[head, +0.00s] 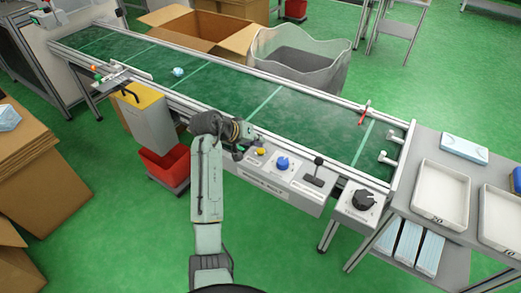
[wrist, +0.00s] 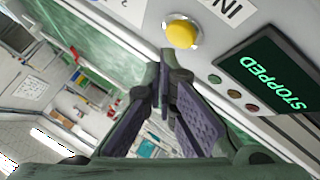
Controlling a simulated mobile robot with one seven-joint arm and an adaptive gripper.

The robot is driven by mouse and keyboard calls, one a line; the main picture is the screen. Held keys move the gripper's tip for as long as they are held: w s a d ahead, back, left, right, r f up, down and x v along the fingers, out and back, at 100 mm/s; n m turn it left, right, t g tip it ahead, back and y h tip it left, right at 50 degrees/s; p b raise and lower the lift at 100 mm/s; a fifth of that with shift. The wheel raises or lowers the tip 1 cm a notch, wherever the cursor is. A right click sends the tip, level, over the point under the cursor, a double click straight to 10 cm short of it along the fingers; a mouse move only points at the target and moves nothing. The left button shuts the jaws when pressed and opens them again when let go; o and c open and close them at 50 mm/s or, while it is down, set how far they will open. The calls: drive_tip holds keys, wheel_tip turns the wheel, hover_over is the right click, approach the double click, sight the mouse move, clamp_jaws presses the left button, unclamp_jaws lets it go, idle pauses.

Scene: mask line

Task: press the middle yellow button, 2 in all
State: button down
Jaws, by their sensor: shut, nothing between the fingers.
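A round yellow button (head: 261,151) sits on the grey control panel (head: 262,188) along the near side of the conveyor. In the wrist view the yellow button (wrist: 181,33) has a pale ring and lies just beyond my fingertips. My gripper (head: 240,150) is shut and empty, just left of the button in the head view. In the wrist view my gripper (wrist: 167,65) points towards the panel, with a small apparent gap to the button; contact cannot be told. The arm and gripper hide the panel's left part, so other buttons there cannot be seen.
A display (wrist: 275,75) reads "STOPPED" beside several small lamps. Right of the button are a blue knob (head: 283,163), a black lever (head: 316,168) and a black dial (head: 363,200). The green belt (head: 230,95) carries a pale blue mask (head: 178,71). A red bin (head: 167,165) stands below.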

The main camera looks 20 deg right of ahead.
sight(259, 149)
drive_tip(key=shift+r+p, duration=2.1)
drive_tip(key=shift+r, duration=0.4)
drive_tip(key=shift+w, duration=0.1)
